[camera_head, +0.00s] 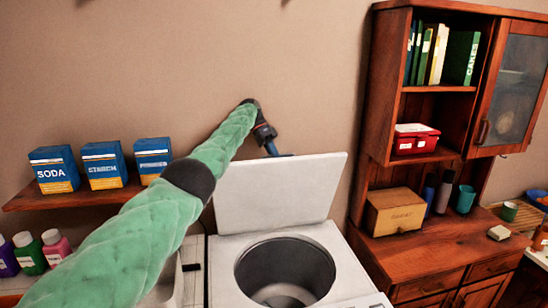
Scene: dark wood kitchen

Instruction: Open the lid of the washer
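The white washer (345,262) stands at the bottom centre with its round drum opening (285,268) exposed. Its white lid (282,192) is raised and stands up at the back of the opening, leaning a little. My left arm, in green padding, crosses from the lower left to the lid's top edge. My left gripper (271,148) is dark and blue and points down at that edge. Its tips are small and partly hidden by the lid, so I cannot tell whether they touch it or are open. My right gripper is out of view.
Blue boxes (103,166) stand on a wall shelf (75,197) at left, with coloured bottles (55,246) below. A wooden cabinet (377,105) rises at right above a counter (435,252) with a wooden box (394,211). Bare wall lies behind the lid.

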